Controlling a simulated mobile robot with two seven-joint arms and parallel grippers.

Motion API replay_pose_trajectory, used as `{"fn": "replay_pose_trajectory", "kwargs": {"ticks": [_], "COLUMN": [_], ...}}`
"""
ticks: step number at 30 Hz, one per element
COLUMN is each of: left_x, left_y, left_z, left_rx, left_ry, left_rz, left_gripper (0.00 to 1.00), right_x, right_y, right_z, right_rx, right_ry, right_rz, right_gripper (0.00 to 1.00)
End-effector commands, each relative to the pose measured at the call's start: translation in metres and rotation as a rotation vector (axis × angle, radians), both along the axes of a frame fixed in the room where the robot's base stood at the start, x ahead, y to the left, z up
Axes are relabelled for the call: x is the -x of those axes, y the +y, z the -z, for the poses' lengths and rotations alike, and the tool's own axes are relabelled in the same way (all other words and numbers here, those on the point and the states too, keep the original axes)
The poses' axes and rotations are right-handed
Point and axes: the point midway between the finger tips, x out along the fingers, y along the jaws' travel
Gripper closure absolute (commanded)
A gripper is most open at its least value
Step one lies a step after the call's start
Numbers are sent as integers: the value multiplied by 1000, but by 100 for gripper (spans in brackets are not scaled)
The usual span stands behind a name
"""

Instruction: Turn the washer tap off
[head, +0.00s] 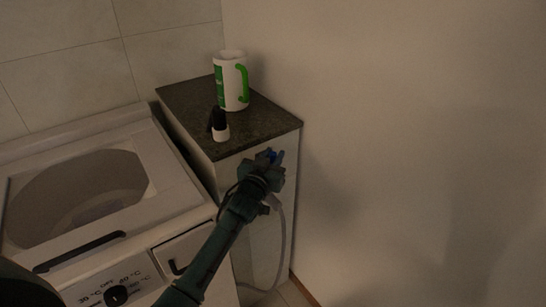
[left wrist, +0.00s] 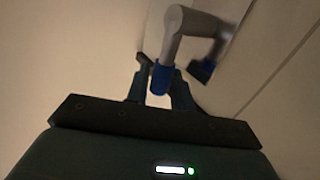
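The washer tap shows in the left wrist view as a grey bent pipe (left wrist: 192,22) with a blue end piece (left wrist: 162,78). A second, dark blue piece (left wrist: 202,69) sits to its right. My left gripper (left wrist: 160,82) has its dark fingers on either side of the blue end; whether they press on it is unclear. In the head view my left gripper (head: 271,163) is at the front of the dark-topped cabinet, just below the counter edge. A bit of blue shows at its fingertips, and the gripper hides most of the tap. My right gripper is not in view.
A top-loading washer (head: 180,192) stands at the left with a dial (head: 116,295) on its front. A white and green jug (head: 231,82) and a small dark-and-white bottle (head: 220,126) stand on the counter (head: 262,120). A pale hose (head: 283,235) hangs below the gripper. A bare wall is on the right.

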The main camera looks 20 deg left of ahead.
Motion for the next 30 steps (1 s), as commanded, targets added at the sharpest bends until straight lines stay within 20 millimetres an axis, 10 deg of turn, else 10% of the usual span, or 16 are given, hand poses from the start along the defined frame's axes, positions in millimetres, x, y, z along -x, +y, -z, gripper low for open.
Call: {"fn": "replay_pose_trajectory", "kwargs": {"ticks": [8,17,30], "left_x": [-2,-2,-2], "left_y": [0,0,1], "left_z": [0,0,1], "left_rx": [0,0,2], "left_ry": [-1,0,-2], "left_rz": [0,0,0], "left_gripper": [77,100,100], "right_x": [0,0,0], "right_y": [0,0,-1], "right_z": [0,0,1], "right_rx": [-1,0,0], "right_ry": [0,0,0], "right_rz": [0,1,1], "right_gripper": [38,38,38]}}
